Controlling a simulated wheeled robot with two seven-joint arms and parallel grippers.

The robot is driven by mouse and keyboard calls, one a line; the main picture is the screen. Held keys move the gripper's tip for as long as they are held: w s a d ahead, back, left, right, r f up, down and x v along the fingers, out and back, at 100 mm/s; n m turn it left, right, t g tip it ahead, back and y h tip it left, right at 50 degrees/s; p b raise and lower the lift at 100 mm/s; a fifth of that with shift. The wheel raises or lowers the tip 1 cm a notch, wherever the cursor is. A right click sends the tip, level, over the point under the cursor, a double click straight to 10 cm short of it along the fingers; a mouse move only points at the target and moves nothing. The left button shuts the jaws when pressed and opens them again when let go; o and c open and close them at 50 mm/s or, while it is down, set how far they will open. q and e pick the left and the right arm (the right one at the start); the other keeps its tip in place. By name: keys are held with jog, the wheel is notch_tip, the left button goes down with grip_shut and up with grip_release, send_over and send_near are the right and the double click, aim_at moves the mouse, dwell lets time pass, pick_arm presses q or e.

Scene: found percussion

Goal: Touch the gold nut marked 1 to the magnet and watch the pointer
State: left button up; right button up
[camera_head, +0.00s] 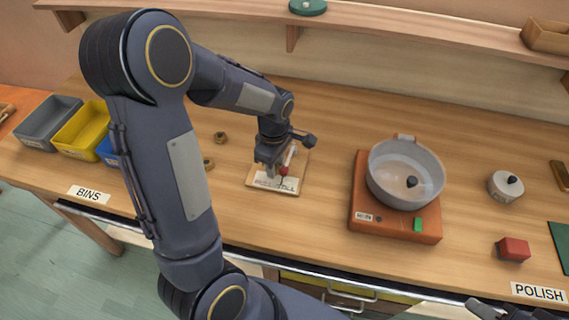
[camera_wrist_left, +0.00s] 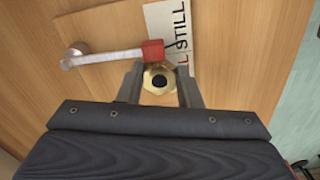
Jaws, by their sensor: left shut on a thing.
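My left gripper (camera_wrist_left: 160,82) is shut on a gold nut (camera_wrist_left: 160,96) with a dark centre; no number shows on it. In the head view my left gripper (camera_head: 268,160) is low over a small wooden board (camera_head: 292,157). The red magnet (camera_wrist_left: 153,50) is at the end of a pale arm (camera_wrist_left: 105,57) on a round pivot. The nut is right beside it; I cannot tell touching from a tiny gap. The thin dark pointer (camera_wrist_left: 174,47) lies over the white card (camera_wrist_left: 180,15), near the line between "STILL" and a partly hidden red word.
Two more nuts (camera_head: 220,137) (camera_head: 208,163) lie left of the board. Grey, yellow and blue bins stand far left. An orange scale (camera_head: 366,219) with a pale pan (camera_head: 430,175) stands right. Part of my right gripper (camera_head: 505,312) shows at the bottom right edge.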

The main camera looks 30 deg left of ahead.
pick_arm(q)
jog(key=shift+s+a, duration=0.25)
jog(key=shift+a, duration=0.45)
jog(key=shift+s+a, duration=0.2)
jog(key=shift+a, duration=0.5)
dwell(0.9)
jog(key=shift+s+a, duration=0.25)
jog(key=shift+a, duration=0.55)
jog(key=shift+s+a, duration=0.25)
jog(key=shift+a, duration=0.5)
jog(key=shift+s+a, duration=0.25)
jog(key=shift+a, duration=0.55)
notch_tip(320, 180, up, 8)
jog(key=p, duration=0.6)
jog(key=shift+p, duration=0.3)
